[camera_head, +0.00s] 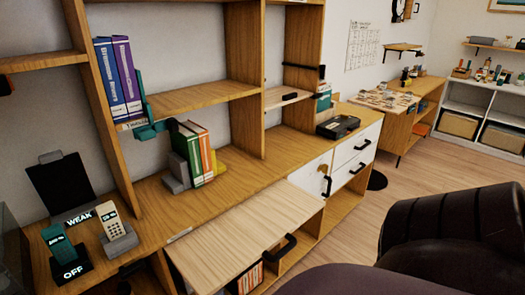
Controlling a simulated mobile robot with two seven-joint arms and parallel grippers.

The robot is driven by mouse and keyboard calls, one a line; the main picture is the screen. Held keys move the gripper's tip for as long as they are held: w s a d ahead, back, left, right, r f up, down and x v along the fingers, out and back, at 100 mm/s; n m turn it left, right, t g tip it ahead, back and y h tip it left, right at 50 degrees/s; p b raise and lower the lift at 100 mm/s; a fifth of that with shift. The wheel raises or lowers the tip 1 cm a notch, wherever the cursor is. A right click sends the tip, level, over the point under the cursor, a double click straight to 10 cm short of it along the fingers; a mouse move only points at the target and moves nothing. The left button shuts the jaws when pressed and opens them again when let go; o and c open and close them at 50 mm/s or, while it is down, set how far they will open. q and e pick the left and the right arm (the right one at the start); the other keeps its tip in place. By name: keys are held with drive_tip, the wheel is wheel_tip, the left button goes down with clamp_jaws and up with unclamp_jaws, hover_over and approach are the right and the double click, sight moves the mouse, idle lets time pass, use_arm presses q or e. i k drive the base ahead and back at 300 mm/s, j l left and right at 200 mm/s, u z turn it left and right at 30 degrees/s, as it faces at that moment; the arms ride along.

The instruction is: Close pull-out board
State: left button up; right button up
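The pull-out board (243,232) is a pale wood panel at the lower middle of the head view. It juts out from the front of the wooden wall unit, with its bare top facing up. A black bar handle (280,248) is at its front edge, towards the right. Red and white items (247,278) show in the open space below it. Neither of my grippers is in view, and nothing is seen touching the board or its handle.
Green, red and yellow books (198,150) stand on the unit behind the board. White doors with black handles (355,160) are right of the board. Wood floor (350,225) lies between.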

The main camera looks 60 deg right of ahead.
sight(210, 256)
drive_tip(key=z, duration=1.85)
drive_tip(key=u, duration=0.15)
drive_tip(key=k+l, duration=0.05)
